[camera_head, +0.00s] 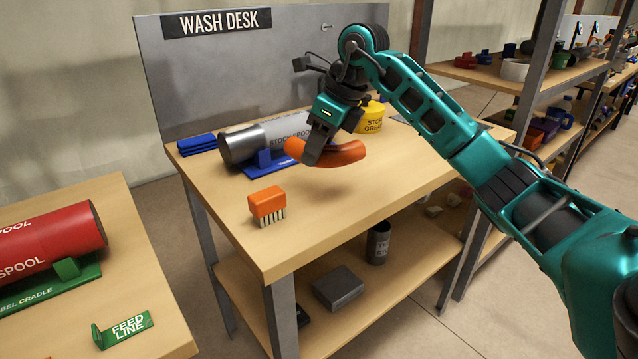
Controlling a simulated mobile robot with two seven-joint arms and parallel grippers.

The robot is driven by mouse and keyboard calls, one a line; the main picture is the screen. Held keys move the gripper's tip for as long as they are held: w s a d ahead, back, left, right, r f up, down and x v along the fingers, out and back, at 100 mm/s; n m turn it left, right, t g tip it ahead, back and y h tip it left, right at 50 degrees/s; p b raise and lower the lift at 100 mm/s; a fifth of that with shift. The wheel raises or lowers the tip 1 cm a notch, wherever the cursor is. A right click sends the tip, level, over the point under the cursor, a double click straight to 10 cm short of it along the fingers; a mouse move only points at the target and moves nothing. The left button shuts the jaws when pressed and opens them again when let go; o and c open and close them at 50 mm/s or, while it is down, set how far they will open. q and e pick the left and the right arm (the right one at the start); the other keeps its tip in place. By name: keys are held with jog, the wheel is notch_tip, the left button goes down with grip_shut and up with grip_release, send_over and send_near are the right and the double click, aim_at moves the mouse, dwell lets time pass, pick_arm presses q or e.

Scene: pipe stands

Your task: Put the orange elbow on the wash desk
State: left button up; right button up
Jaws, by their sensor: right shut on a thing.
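The orange elbow (346,153) is a curved pipe piece held in the air above the wash desk (345,215). My right gripper (316,150) is shut on the elbow, with its finger across the elbow's left part. A shadow lies on the desk top beneath the elbow, which looks a little above the wood. The wash desk has a wooden top, a lower shelf and a grey back panel with a sign reading WASH DESK (217,22). My left gripper does not show.
A grey stock spool (243,143) on a blue cradle stands just behind and left of the elbow. A yellow grease tub (372,118) is behind it. An orange brush (267,204) stands front left. The desk's front right is clear. Another table (160,290) holds a red spool (60,240).

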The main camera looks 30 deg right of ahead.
notch_tip(320, 180, down, 3)
jog(key=shift+r, duration=0.15)
notch_tip(320, 180, down, 4)
jog(key=shift+f+b, duration=0.1)
jog(key=shift+b, duration=0.4)
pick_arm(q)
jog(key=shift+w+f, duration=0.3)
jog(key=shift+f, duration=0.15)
pick_arm(e)
jog(key=o, duration=1.2)
jog(key=shift+o, duration=0.2)
